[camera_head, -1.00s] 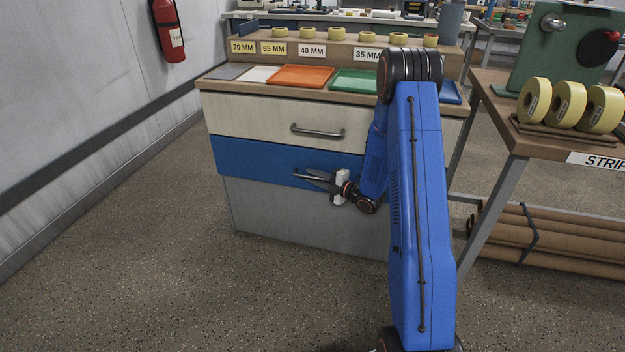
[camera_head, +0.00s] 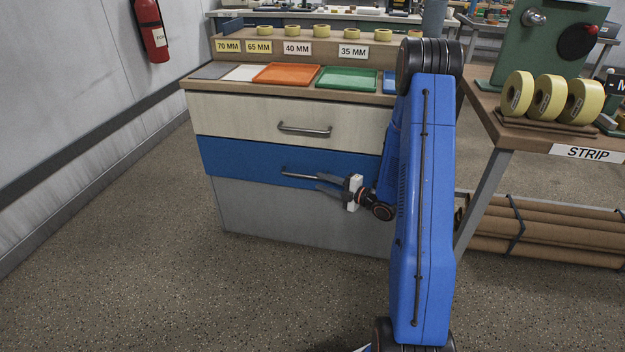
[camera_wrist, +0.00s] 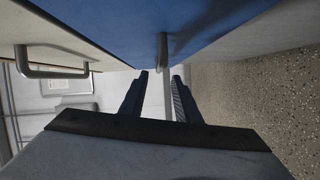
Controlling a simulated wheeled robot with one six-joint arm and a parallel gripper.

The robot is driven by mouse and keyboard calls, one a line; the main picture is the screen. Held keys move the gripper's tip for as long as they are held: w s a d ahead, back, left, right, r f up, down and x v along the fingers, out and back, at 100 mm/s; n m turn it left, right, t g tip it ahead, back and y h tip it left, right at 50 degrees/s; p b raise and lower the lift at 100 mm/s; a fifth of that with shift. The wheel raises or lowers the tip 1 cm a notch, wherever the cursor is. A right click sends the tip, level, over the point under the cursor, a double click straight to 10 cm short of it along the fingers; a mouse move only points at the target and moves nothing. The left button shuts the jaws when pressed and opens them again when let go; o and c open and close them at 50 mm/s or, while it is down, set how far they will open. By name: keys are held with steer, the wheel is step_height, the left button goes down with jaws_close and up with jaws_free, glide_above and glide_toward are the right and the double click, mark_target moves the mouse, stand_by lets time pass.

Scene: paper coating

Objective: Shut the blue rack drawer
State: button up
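The blue drawer (camera_head: 245,160) is the middle front of the cabinet, between a cream drawer and a grey lower panel. Its front looks about level with them; I cannot tell whether a small gap is left. Its grey bar handle (camera_head: 298,175) runs across the front. My gripper (camera_head: 318,184) is at the right part of this handle, fingers spread. In the wrist view my gripper (camera_wrist: 160,82) has its two dark fingers apart, with the handle (camera_wrist: 162,50) ahead and in line with the gap. I cannot tell whether they touch. My blue arm hides the drawer's right end.
The cream drawer (camera_head: 260,115) above has its own handle (camera_head: 305,129). Coloured trays and labelled tape rolls sit on top. A bench with yellow rolls (camera_head: 547,98) stands at right, brown tubes (camera_head: 545,232) below it. The floor (camera_head: 150,270) in front is clear.

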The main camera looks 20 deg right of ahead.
steer(key=v, duration=0.7)
stand_by(0.3)
step_height(320, 180, up, 9)
steer(key=w+m+g+h, duration=0.2)
steer(key=w+m+h, duration=0.1)
steer(key=m+h, duration=0.3)
steer(key=s+a+r+m+g+h, duration=0.2)
steer(key=s+r+m+h, duration=0.35)
steer(key=s+r, duration=0.3)
steer(key=s+a+r+m+g, duration=0.2)
steer(key=s+a+m, duration=0.1)
steer(key=s, duration=0.7)
steer(key=s+a+r+m+g+y, duration=0.1)
steer(key=s+a+m, duration=0.3)
steer(key=s, duration=0.6)
steer(key=s+a+r+m+g+y, duration=0.1)
steer(key=s+a+r+m+g, duration=0.1)
steer(key=s+a, duration=0.4)
steer(key=s+m, duration=0.1)
steer(key=s, duration=0.3)
steer(key=shift+a+r+m+g, duration=0.3)
steer(key=shift+a+r+m, duration=0.05)
steer(key=shift+a, duration=0.05)
